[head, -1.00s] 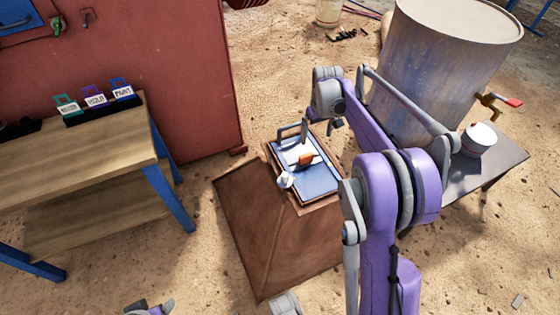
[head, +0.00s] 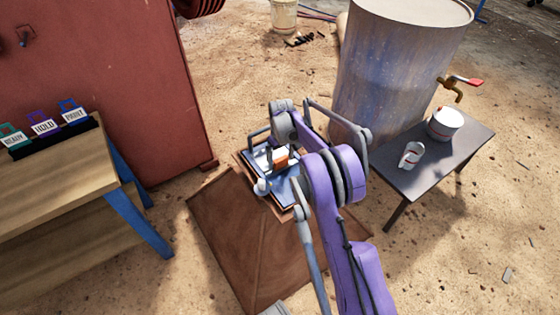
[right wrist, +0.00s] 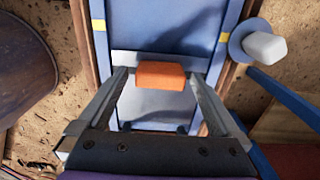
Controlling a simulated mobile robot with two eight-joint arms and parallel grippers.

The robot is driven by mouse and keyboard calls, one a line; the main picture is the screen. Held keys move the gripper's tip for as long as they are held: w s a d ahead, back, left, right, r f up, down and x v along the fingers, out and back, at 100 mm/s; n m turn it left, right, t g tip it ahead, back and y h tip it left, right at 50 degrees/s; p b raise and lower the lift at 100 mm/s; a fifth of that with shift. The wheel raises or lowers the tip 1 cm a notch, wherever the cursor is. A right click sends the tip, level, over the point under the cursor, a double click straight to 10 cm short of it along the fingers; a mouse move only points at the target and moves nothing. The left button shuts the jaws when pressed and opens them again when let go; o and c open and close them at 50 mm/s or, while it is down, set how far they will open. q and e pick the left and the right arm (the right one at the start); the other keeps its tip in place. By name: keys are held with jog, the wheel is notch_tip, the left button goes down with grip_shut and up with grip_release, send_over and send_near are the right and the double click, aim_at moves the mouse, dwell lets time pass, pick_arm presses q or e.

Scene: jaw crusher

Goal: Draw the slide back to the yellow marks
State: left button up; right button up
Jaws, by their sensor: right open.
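The slide (right wrist: 150,107) is a pale plate in a blue frame (right wrist: 222,60) on top of a brown tapered hopper (head: 225,235). An orange grip (right wrist: 160,75) sits on its pale crossbar, and shows in the head view as an orange block (head: 281,162). Yellow marks, left (right wrist: 98,25) and right (right wrist: 223,38), are on the frame sides, above the crossbar in the right wrist view. My right gripper (right wrist: 163,84) is open, its fingers on either side of the orange grip; contact cannot be told. My left gripper is not in view.
A white knob (right wrist: 266,46) sticks out beside the frame. A large metal drum (head: 395,75) and a dark table (head: 420,175) with a white tub (head: 445,123) and a cup (head: 411,155) stand right. A wooden bench (head: 60,190) and red cabinet (head: 110,90) stand left.

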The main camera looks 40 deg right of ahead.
jog(key=shift+f, duration=0.55)
grip_shut()
